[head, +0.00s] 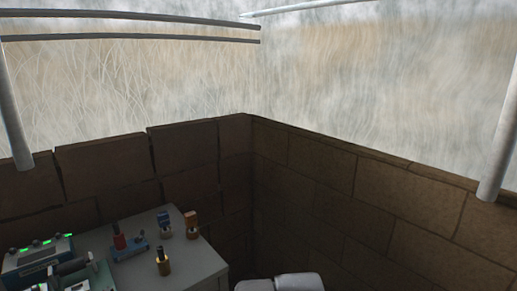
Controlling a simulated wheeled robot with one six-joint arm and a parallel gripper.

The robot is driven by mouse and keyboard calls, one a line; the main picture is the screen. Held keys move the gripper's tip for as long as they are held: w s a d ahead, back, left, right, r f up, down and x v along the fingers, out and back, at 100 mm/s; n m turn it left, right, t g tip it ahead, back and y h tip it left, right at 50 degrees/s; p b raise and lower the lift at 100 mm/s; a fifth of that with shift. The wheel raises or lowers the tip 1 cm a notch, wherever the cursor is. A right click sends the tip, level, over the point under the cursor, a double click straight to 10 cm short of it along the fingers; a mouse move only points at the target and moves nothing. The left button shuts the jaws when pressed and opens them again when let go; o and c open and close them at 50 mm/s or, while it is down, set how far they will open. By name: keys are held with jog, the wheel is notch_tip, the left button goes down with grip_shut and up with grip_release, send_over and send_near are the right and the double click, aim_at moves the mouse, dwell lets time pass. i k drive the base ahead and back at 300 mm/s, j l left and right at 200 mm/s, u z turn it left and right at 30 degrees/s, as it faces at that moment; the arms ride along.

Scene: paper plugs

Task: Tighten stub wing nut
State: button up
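No wing nut or stub can be made out in the head view; the things on the table are small and dark. A grey table (205,262) stands at the lower left. On it is a blue fixture (135,248) with a red, dark-topped piece (119,238) upright at its left end. A blue piece (165,224), an orange-brown piece (192,225) and a yellow piece with a black top (163,261) stand nearby, apart from each other. My gripper is not in view.
A box with green lights (38,257) and a green-and-grey device with a lever (80,277) crowd the table's left end, cut by the frame. Brown block walls (335,195) meet in a corner behind. A pale rounded shape (280,284) shows at the bottom edge, unclear.

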aim_at(140, 239)
jog(key=k+z, duration=0.15)
jog(key=k+l, duration=0.2)
jog(key=k+l+z, duration=0.1)
jog(key=l, duration=0.25)
jog(key=i+j+u, duration=0.1)
jog(key=u, duration=0.35)
jog(key=i+j+u, duration=0.1)
jog(key=j+u, duration=0.15)
jog(key=u, duration=0.2)
jog(key=i+j+u, duration=0.15)
jog(key=u, duration=0.3)
jog(key=i+u, duration=0.15)
jog(key=u, duration=0.3)
jog(key=i+u, duration=0.2)
jog(key=i, duration=0.75)
